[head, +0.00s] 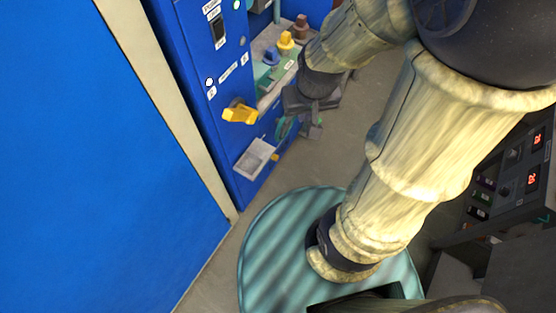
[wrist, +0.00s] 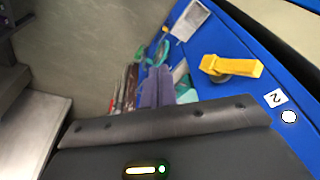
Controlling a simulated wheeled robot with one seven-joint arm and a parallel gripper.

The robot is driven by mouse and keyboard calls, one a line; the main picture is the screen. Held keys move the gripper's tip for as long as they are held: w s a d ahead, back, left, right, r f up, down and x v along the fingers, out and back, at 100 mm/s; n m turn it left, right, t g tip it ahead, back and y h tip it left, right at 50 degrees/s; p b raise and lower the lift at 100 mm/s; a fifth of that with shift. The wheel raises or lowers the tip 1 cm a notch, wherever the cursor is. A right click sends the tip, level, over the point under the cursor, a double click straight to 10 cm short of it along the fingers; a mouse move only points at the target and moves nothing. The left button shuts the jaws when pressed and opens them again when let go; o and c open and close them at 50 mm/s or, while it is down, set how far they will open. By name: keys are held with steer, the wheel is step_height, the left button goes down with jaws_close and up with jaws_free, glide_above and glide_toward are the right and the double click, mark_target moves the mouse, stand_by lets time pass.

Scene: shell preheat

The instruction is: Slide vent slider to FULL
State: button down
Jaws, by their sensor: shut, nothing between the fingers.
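My gripper (head: 316,127) hangs at the lower right of the blue cabinet (head: 195,60) in the head view, its dark fingers pointing down. It looks shut and empty, apart from the cabinet face. In the wrist view the grey-purple fingers (wrist: 153,84) show beyond my dark gripper housing. I cannot pick out the vent slider or a FULL mark for certain. The cabinet face carries a yellow lever (head: 240,113), small white labels and round white dots. The yellow lever also shows in the wrist view (wrist: 232,67), right of the fingers, not touched.
A pale tray (head: 256,157) juts from the cabinet below the lever. A bench at the cabinet's side holds a yellow knob (head: 286,42), a blue knob (head: 271,56) and a green block (head: 284,68). A dark console (head: 513,176) with red displays stands at right. Grey floor lies between.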

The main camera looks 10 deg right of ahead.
stand_by(0.4)
